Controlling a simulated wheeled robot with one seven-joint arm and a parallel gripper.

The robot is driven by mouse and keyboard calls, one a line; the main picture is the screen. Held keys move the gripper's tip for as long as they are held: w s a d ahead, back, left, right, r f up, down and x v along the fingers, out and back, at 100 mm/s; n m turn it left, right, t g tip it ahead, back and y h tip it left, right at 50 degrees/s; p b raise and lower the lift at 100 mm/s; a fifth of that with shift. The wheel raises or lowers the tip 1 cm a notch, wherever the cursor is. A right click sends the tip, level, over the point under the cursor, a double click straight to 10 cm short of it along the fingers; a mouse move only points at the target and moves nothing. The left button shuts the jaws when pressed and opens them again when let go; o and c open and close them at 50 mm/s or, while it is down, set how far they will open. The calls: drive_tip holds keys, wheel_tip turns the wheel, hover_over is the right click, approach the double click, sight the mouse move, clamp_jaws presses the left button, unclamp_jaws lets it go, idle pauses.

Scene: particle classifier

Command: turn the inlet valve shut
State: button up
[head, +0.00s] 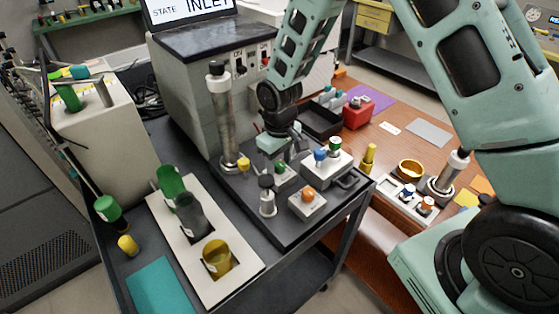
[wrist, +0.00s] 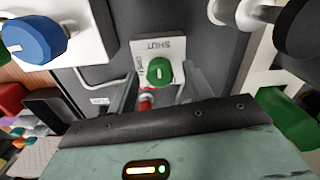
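The valve is a small green knob (wrist: 160,71) on a white plate (wrist: 145,47) marked SHUT, with a second word along the plate's left side in the wrist view. A short white mark shows on the knob's face; which word it points to is hard to tell. In the head view the green knob (head: 280,168) sits on the dark cart-top panel, just below my gripper (head: 284,155). In the wrist view my gripper (wrist: 163,92) has its two fingers apart, one to each side of the knob's line, with no visible contact.
A blue knob (wrist: 34,38) on a white block stands at left in the wrist view. A metal column (head: 222,120) stands left of the gripper, and an orange-knobbed block (head: 308,196) and a dark-capped post (head: 267,197) stand in front. A screen (head: 192,10) reads INLET.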

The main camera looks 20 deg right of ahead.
sight(280, 164)
wheel_tip(280, 164, up, 18)
drive_tip(key=b, duration=0.2)
drive_tip(key=shift+f, duration=0.25)
idle(0.4)
drive_tip(key=s+a+n, duration=0.1)
drive_tip(key=s+a, duration=0.2)
drive_tip(key=s, duration=1)
drive_tip(key=s+a+n, duration=0.1)
drive_tip(key=s+a, duration=0.2)
drive_tip(key=s, duration=1.1)
drive_tip(key=shift+a+f+n+y, duration=0.15)
drive_tip(key=shift+f+n+y, duration=0.15)
